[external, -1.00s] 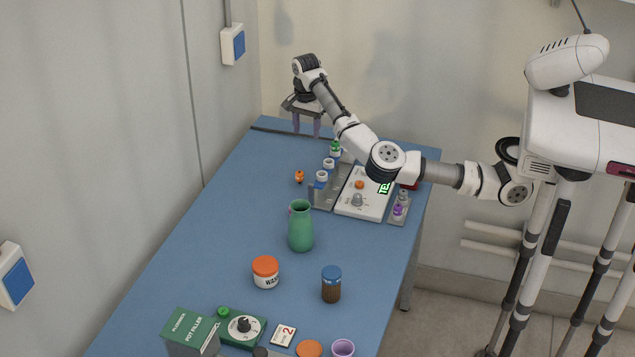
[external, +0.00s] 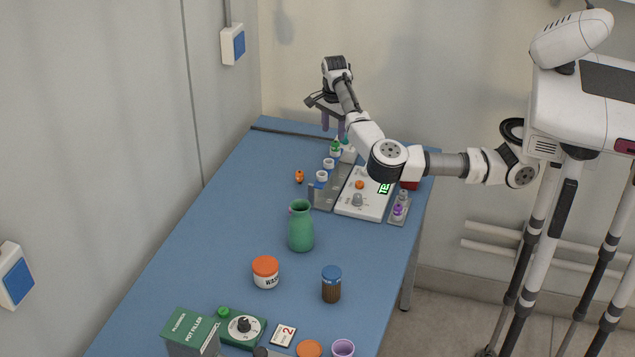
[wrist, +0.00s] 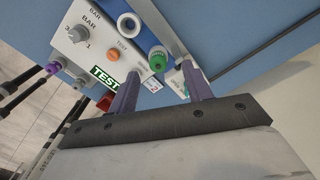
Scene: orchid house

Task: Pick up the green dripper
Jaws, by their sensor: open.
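The green dripper (external: 335,147) stands in the far socket of a grey rack (external: 325,197) at the far end of the blue table. In the wrist view the green dripper (wrist: 157,60) shows as a round green top between the lines of my two fingers, beyond their tips. My gripper (external: 333,126) hangs above it with purple fingers pointing down. The gripper also shows in the wrist view (wrist: 160,71), open, with nothing between the fingers. I cannot tell the exact height of the gap.
A white tester box (external: 362,195) stands right of the rack. An orange dripper (external: 299,176) lies left of the rack. A green vase (external: 301,227), an orange-lidded jar (external: 265,273) and a brown bottle (external: 331,285) stand nearer. The left table middle is clear.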

